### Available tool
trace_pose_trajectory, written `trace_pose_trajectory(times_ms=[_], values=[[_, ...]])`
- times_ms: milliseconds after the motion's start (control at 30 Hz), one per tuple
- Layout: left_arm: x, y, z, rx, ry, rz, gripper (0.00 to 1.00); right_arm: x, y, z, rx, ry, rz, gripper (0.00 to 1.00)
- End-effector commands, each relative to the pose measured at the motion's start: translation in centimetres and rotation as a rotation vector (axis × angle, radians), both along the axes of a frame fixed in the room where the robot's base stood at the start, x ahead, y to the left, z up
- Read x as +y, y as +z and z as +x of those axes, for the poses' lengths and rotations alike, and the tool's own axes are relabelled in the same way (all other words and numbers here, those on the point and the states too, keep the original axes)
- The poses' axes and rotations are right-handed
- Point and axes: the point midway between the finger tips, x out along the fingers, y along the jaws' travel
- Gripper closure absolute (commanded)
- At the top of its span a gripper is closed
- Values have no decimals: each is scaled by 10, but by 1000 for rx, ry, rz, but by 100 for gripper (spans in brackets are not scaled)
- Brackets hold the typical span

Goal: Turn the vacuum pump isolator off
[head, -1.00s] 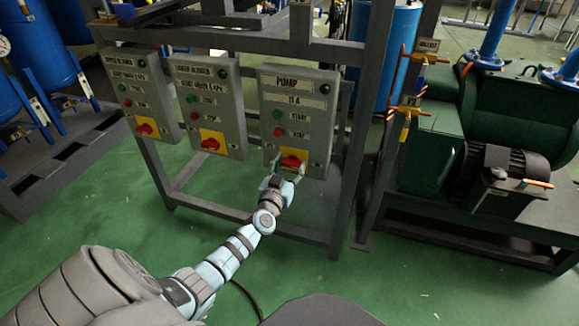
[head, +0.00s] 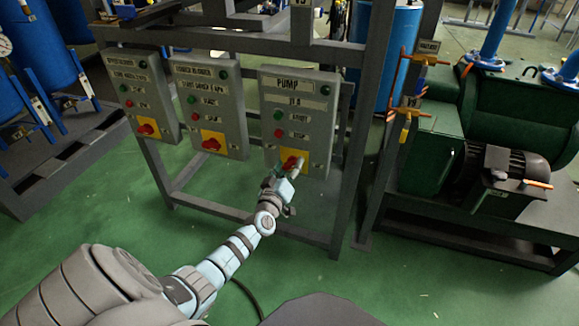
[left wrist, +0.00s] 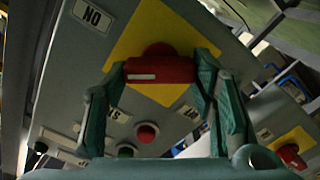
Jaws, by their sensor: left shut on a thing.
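The pump box (head: 297,105) is a grey panel on the frame, with a green and a red button above its isolator. The pump isolator is a red rotary knob (head: 289,163) on a yellow plate. My left gripper (head: 290,168) is shut on this knob and partly hides it in the head view. In the left wrist view, the two green fingers (left wrist: 160,78) press on both ends of the red knob (left wrist: 158,68), over the yellow plate (left wrist: 165,35). The knob's white mark faces left there, on the side of a small label. My right gripper is not in view.
Two similar boxes with red isolators, the middle one (head: 208,110) and the far left one (head: 141,100), hang left of the pump box. A grey post (head: 362,120) stands close on the right. Green machinery (head: 435,145) lies beyond it. The green floor in front is clear.

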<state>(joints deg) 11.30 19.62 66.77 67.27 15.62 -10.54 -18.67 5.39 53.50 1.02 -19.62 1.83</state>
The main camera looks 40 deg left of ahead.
Motion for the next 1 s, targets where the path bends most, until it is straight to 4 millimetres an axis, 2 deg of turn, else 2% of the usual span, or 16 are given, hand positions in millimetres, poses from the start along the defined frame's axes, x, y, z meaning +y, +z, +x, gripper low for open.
trace_pose_trajectory(times_ms=[700,1000], values=[[1,-5,-1,-216,0,-632,76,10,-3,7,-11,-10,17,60],[1,-6,-1,-281,0,-817,76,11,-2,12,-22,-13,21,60]])
